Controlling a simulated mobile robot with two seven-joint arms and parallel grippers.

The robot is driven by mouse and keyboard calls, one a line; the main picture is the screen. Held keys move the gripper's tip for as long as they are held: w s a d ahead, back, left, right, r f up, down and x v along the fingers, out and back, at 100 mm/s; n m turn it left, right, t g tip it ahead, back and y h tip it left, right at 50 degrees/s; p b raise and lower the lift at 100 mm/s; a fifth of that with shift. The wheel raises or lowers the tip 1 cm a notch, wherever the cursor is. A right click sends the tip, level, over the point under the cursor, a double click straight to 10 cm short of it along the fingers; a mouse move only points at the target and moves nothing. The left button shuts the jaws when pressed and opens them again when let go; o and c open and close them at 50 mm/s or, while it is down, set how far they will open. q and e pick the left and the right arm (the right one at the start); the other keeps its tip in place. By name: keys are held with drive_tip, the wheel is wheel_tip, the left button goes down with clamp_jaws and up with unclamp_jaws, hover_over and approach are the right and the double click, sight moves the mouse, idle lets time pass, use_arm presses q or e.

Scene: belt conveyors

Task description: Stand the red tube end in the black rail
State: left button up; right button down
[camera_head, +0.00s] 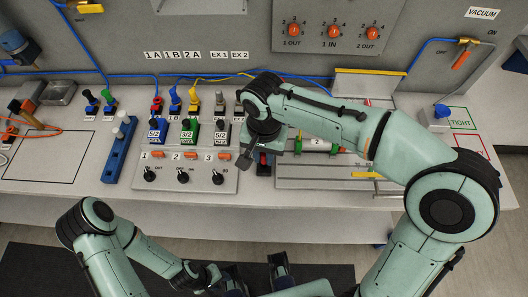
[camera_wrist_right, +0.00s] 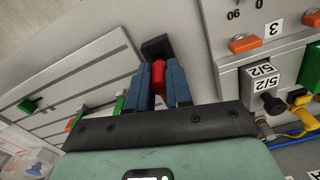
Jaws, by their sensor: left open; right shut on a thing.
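The red tube end (camera_wrist_right: 158,76) is between the blue fingers of my right gripper (camera_wrist_right: 163,80), which is shut on it. A small black block, seemingly the black rail (camera_wrist_right: 157,47), is just past the fingertips at the tube end's far end. I cannot tell whether the tube end is in it or only in front of it. In the head view the black block (camera_head: 263,169) is at the bench's front, right below my right gripper (camera_head: 264,152); the arm hides most of the grip. My left gripper (camera_head: 255,266) is open and empty, low in front of the bench.
A valve panel (camera_head: 198,170) with black knobs stands left of the right gripper. A grooved plate (camera_head: 320,172) with green and yellow pieces lies to the right. A blue rail (camera_head: 115,160) with white pieces is further left. Tubes and coloured fittings line the back.

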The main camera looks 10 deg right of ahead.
use_arm(q)
drive_tip(key=shift+s+f+b, duration=0.15)
drive_tip(key=shift+f+b, duration=0.35)
drive_tip(key=shift+b, duration=0.05)
use_arm(e)
drive_tip(key=shift+f, duration=1.05)
idle(0.6)
drive_tip(key=c, duration=0.5)
unclamp_jaws()
drive_tip(key=shift+c, duration=0.2)
drive_tip(key=shift+r, duration=0.1)
drive_tip(key=shift+r+p, duration=2.85)
drive_tip(key=shift+r, duration=0.6)
use_arm(q)
wheel_tip(320, 180, up, 6)
drive_tip(key=w, duration=0.2)
drive_tip(key=shift+s+f, duration=0.15)
use_arm(e)
drive_tip(key=shift+f, duration=0.1)
